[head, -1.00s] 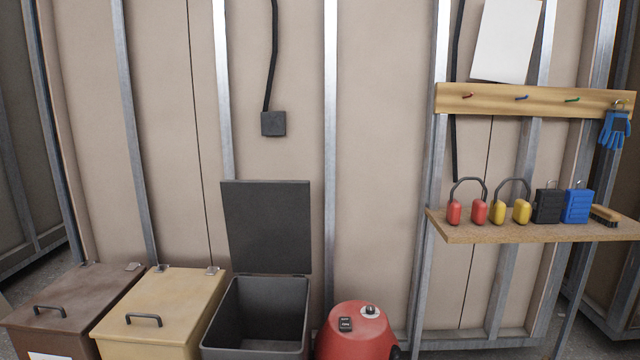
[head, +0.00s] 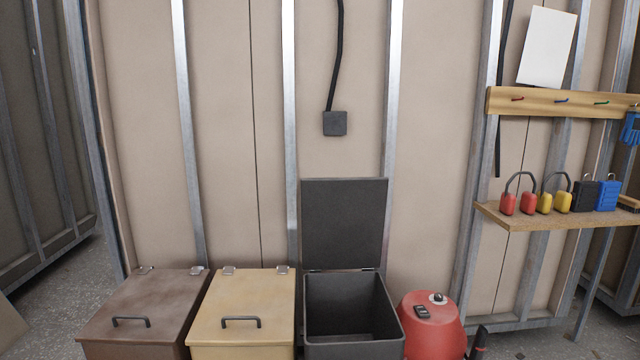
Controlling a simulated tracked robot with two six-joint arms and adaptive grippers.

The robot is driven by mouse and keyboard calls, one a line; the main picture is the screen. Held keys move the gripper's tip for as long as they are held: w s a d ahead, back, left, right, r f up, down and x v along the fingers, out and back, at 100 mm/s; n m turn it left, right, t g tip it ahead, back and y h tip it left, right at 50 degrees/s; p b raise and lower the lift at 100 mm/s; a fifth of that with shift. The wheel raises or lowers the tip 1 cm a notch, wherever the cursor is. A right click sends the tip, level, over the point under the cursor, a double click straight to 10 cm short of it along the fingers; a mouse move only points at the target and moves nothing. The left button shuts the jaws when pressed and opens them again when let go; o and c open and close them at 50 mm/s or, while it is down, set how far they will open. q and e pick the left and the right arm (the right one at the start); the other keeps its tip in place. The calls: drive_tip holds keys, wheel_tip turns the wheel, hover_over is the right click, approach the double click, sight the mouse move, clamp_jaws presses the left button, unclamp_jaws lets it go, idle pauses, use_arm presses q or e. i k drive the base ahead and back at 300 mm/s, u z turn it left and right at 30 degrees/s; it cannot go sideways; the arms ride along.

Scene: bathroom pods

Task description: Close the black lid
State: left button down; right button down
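The black lid (head: 345,223) stands upright, hinged open at the back rim of the black bin (head: 352,349). The bin's inside shows and looks empty as far as I can see. The lid leans close to the wall panel behind it. Neither of my grippers shows in the head view.
A tan bin (head: 243,304) and a brown bin (head: 147,304), both with shut lids and handles, stand to the left. A red round machine (head: 432,325) stands right of the black bin. A wooden shelf (head: 545,222) with ear defenders juts from the wall at right.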

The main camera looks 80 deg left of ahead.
sight(343, 219)
drive_tip(key=u, duration=0.95)
drive_tip(key=k, duration=0.1)
drive_tip(key=u, duration=0.7)
drive_tip(key=i, duration=1)
drive_tip(key=z, duration=0.05)
drive_tip(key=k, duration=0.8)
drive_tip(key=u, duration=0.25)
drive_tip(key=i, duration=0.8)
drive_tip(key=z, duration=0.05)
